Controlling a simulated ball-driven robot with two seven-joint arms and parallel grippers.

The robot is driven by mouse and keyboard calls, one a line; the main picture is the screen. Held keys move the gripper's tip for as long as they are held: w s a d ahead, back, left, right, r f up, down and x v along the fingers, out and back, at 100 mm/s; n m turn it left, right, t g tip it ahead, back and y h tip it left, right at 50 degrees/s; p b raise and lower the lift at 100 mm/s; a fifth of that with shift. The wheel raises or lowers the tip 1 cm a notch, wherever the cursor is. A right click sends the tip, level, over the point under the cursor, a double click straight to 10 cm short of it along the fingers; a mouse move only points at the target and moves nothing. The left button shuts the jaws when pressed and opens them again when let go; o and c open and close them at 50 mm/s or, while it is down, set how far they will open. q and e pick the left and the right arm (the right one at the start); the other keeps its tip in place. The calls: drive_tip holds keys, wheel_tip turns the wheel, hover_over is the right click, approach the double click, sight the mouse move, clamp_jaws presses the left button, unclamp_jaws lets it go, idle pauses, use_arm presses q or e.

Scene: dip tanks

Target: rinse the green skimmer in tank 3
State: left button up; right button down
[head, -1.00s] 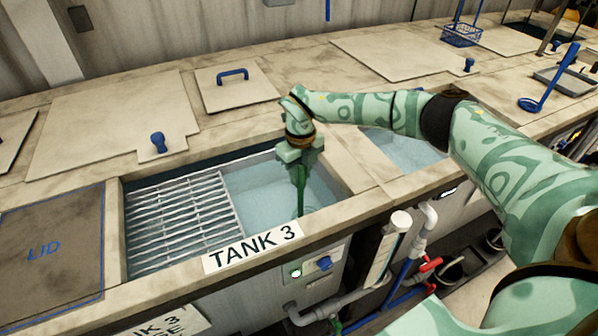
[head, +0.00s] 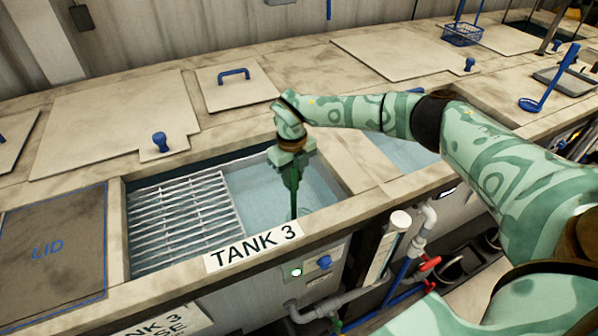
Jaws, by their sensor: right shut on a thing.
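Tank 3 (head: 252,247) is the open tank in the counter, marked by a white label on its front edge. A metal grate covers its left part and clear bluish water (head: 315,190) shows in its right part. My right gripper (head: 292,172) is over the water, pointing down, shut on the green skimmer (head: 294,200). The skimmer's green handle hangs upright and runs down into the tank. My left gripper is not in view.
A dark lid mat (head: 52,243) lies left of the tank. A plate with a blue knob (head: 160,141) and one with a blue handle (head: 233,75) lie behind it. Another water tank (head: 408,150) is to the right. A blue ladle (head: 550,80) and blue basket (head: 462,34) lie farther right.

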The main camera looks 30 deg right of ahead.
drive_tip(key=shift+d, duration=1)
wheel_tip(320, 180, up, 18)
drive_tip(key=p, duration=1.5)
drive_tip(key=shift+r, duration=0.15)
